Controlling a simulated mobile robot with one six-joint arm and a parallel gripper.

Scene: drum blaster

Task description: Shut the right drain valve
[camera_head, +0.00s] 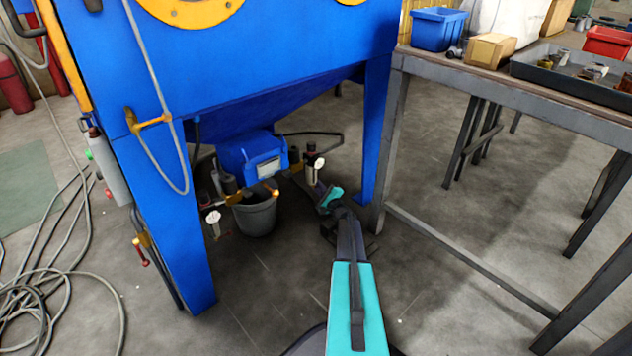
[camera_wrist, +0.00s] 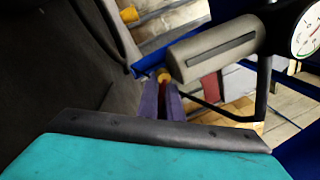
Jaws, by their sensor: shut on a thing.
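The right drain valve (camera_head: 297,169) is a small yellow fitting beside a dark cylinder and a white gauge, under the blue blast cabinet (camera_head: 270,45) in the head view. My gripper (camera_head: 316,187) reaches in from the lower right, just below that valve. In the wrist view, my gripper's purple fingers (camera_wrist: 163,101) are close together, with a narrow red handle (camera_wrist: 164,108) between them. A yellow piece (camera_wrist: 163,76) shows just beyond the fingertips. The fingers are shut on the red handle. Its exact angle is hard to tell.
A grey bucket (camera_head: 256,216) stands under the hopper. A second gauge (camera_head: 214,217) and yellow fitting are left of it. A blue cabinet leg (camera_head: 376,130) and the workbench's metal leg (camera_head: 390,150) stand close right of my arm. Hoses (camera_head: 45,290) lie at far left.

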